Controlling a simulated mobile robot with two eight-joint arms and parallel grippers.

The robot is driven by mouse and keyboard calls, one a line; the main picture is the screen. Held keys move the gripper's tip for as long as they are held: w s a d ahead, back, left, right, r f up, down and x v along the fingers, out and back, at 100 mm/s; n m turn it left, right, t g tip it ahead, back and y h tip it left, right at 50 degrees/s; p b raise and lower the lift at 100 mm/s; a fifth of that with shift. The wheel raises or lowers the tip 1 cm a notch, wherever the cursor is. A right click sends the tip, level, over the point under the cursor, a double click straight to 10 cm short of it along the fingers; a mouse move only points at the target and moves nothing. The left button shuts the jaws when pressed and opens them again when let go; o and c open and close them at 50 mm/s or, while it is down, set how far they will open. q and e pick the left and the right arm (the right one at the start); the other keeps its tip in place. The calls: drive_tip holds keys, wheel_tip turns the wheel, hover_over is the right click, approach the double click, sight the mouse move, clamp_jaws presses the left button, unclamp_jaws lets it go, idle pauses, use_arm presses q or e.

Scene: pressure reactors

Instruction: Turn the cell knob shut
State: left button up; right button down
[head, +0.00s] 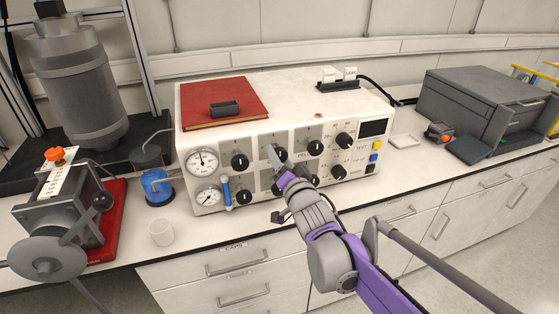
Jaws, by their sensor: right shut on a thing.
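The white control box (280,88) stands on the bench with two round gauges and several black knobs on its front. My right gripper (278,166) reaches up from the lower right to the middle of this panel. It is shut on a knob, which its fingers and wrist mostly hide. The labels are too small to tell surely which one is the cell knob. Uncovered knobs show left of the gripper (240,162) and right of it (315,148). Which way the held knob points cannot be seen. My left gripper is not in view.
A red book (225,102) with a small black block lies on the box. A dark grey case (485,105) stands right. Bench right of the box is partly clear.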

drive_tip(key=shift+m, duration=0.3)
drive_tip(key=shift+c, duration=1.3)
unclamp_jaws()
drive_tip(key=v, duration=1)
drive_tip(key=shift+s, duration=0.4)
drive_tip(key=shift+d, duration=0.15)
